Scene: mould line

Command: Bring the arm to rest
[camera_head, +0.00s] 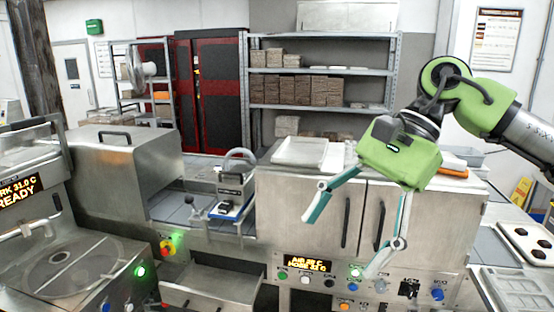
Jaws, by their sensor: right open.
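My right arm comes in from the right edge with a green wrist. My right gripper (341,246) hangs in front of the steel cabinet (286,204), its two teal-and-silver fingers spread wide apart. Nothing is between the fingers. The fingers overlap the cabinet doors and the button panel in the picture; I cannot tell how near they are. My left gripper is not in view.
A white tray (300,151) lies on the cabinet top. A blue-based device (231,190) stands left of it. A round-plate machine (75,268) is at lower left. A tray with dark round pieces (527,243) is at right. Shelves (320,72) stand behind.

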